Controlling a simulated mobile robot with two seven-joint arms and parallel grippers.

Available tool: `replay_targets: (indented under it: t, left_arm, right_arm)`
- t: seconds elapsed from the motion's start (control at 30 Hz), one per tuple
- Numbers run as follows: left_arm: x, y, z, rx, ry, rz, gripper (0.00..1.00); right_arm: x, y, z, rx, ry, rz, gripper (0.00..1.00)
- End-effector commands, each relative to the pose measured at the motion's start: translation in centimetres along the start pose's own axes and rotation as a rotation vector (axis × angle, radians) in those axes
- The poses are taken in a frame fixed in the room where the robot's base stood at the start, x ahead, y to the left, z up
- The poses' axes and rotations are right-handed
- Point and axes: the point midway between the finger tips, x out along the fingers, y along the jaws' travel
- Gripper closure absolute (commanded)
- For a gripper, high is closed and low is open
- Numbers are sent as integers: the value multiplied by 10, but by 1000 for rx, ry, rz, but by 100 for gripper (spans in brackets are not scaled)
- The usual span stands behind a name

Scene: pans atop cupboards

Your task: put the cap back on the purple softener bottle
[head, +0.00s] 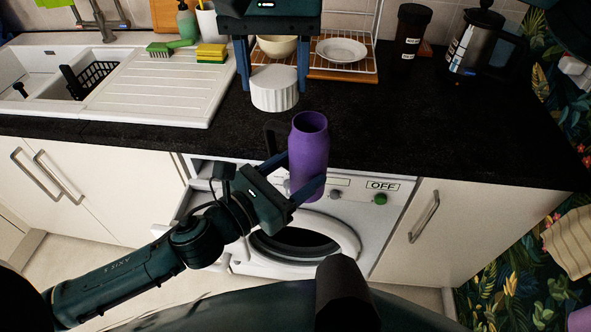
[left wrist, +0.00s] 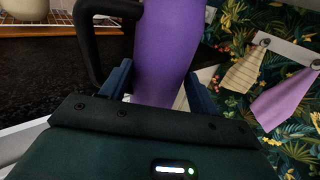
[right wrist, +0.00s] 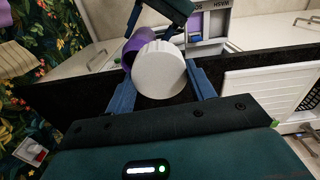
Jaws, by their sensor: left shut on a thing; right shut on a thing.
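The purple softener bottle (head: 309,140) is held upright in front of the counter's edge, its round open top facing up. My left gripper (head: 306,186) is shut on its lower body; the bottle also fills the middle of the left wrist view (left wrist: 166,50). The white ribbed cap (head: 274,90) hangs above the counter, up and to the left of the bottle's mouth in the head view. My right gripper (head: 275,82) is shut on the cap from above. In the right wrist view the cap (right wrist: 158,76) partly covers the bottle (right wrist: 132,50). Cap and bottle look apart.
The black counter (head: 430,130) behind the bottle is mostly clear. A white sink (head: 150,95) with sponge and brush lies left, a dish rack (head: 345,65) behind, a French press (head: 472,42) at right. A washing machine (head: 340,192) with an open door is below.

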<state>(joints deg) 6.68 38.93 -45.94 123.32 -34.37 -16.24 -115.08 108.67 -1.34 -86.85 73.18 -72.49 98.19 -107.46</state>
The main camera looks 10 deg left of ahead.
Motion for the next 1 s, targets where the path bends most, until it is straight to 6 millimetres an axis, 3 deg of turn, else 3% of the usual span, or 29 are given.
replay_targets:
  t: [0.1,0.3,0.73,1.0]
  left_arm:
    - [0,0,2,1,-5,-1,91]
    - [0,0,2,1,-5,-1,91]
    - [0,0,2,1,-5,-1,91]
    - [0,0,2,2,-5,-1,91]
  right_arm:
    - [-6,27,-8,-46,3,1,67]
    - [-12,46,-13,-74,2,2,67]
    - [-12,47,-13,-75,1,2,67]
    - [8,48,-13,-74,0,2,67]
